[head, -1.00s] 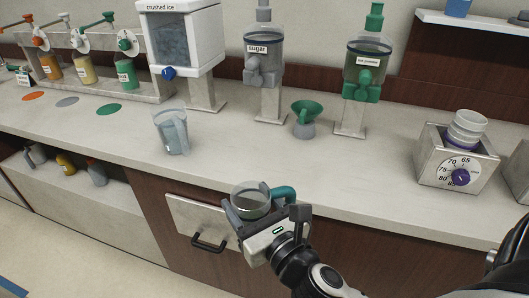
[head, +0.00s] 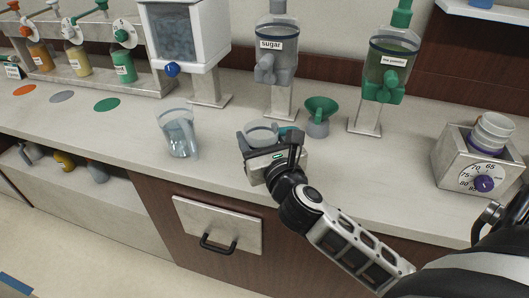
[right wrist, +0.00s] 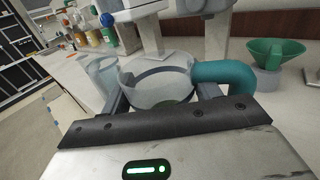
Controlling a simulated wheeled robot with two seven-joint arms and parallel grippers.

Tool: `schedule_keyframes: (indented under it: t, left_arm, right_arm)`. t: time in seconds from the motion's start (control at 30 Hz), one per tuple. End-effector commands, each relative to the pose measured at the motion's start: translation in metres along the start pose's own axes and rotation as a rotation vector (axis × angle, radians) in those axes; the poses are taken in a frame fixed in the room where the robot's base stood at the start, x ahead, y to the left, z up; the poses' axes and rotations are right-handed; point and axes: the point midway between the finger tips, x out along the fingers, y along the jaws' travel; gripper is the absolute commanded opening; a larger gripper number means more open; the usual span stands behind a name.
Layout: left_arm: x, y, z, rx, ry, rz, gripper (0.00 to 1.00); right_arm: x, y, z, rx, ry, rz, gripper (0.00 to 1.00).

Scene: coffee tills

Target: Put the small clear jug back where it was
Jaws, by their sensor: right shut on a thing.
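The small clear jug (head: 262,132) has a teal handle and a dark band. My right gripper (head: 270,142) is shut around it and holds it over the front part of the counter. In the right wrist view the jug (right wrist: 155,72) sits upright between the fingers (right wrist: 158,95), with its teal handle out to the right. The gripper hides the lower part of the jug, so I cannot tell whether its base touches the counter. My left gripper is not in view.
A larger clear pitcher (head: 178,134) stands left of the held jug. The sugar dispenser (head: 277,45) and a green funnel (head: 320,110) are behind it. A dial box (head: 470,165) stands at right. Counter (head: 370,165) between funnel and dial box is clear.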

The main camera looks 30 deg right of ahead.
Motion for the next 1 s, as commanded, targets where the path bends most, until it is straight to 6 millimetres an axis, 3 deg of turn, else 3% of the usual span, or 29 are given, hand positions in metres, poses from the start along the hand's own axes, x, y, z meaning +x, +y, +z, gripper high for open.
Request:
schedule_keyframes:
  t: [0.1,0.23,0.53,1.0]
  left_arm:
    - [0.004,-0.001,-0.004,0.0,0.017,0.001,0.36]
    - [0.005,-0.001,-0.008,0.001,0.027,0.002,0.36]
    - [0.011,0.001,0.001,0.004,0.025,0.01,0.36]
    - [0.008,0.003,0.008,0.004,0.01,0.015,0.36]
  right_arm:
    - [0.013,-0.008,-0.019,-0.003,-0.002,-0.002,0.34]
    - [0.019,-0.011,-0.026,-0.002,-0.004,-0.001,0.34]
    - [0.026,-0.016,-0.064,-0.001,-0.002,-0.001,0.34]
    - [0.026,-0.015,-0.072,-0.001,-0.003,0.0,0.34]
